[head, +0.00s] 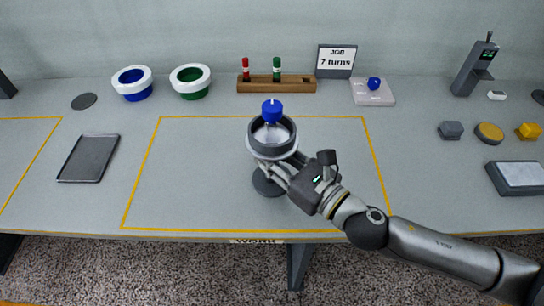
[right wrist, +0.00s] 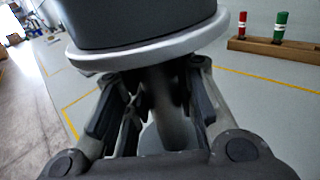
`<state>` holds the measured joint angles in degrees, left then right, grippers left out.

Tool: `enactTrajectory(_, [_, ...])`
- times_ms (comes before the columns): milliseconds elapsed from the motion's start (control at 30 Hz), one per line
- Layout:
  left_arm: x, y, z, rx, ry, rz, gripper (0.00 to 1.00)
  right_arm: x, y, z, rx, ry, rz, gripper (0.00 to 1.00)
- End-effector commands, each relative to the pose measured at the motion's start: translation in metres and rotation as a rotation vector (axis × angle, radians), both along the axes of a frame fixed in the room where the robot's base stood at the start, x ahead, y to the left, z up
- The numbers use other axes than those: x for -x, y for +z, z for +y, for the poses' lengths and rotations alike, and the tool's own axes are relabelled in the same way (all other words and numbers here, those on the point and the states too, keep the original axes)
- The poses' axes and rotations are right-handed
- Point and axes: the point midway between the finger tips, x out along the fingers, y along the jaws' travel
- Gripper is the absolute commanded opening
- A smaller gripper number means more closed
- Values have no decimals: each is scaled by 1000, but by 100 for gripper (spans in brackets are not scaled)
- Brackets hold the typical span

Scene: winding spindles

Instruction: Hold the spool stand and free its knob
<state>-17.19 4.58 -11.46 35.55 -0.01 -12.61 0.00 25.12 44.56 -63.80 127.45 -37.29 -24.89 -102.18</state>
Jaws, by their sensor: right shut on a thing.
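The spool stand (head: 286,130) stands upright inside the yellow-outlined area, with a dark grey round base (head: 266,186) and a dark cup-like head with a pale flange. Its blue knob (head: 272,114) sits on top at the centre, with a small pale tip above it. My right gripper (head: 266,168) comes in from the right and is shut on the stand's post below the flange. In the right wrist view the fingers lie on both sides of the dark post (right wrist: 172,105), under the flange (right wrist: 150,52). The knob is out of that view. My left gripper is not in view.
Blue (head: 133,84) and green (head: 190,82) spools with white rims stand at the back left. A wooden rack (head: 290,85) holds red and green markers beside a "7 turns" sign (head: 336,61). A pale pad (head: 372,97) bears a blue knob. An empty dark tray (head: 88,159) lies left.

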Motion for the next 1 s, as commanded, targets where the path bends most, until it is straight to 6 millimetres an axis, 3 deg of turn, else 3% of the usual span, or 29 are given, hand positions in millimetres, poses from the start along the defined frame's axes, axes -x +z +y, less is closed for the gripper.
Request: enactTrajectory(1000, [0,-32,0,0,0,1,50,-55,-44,1,-2,1,-5,0])
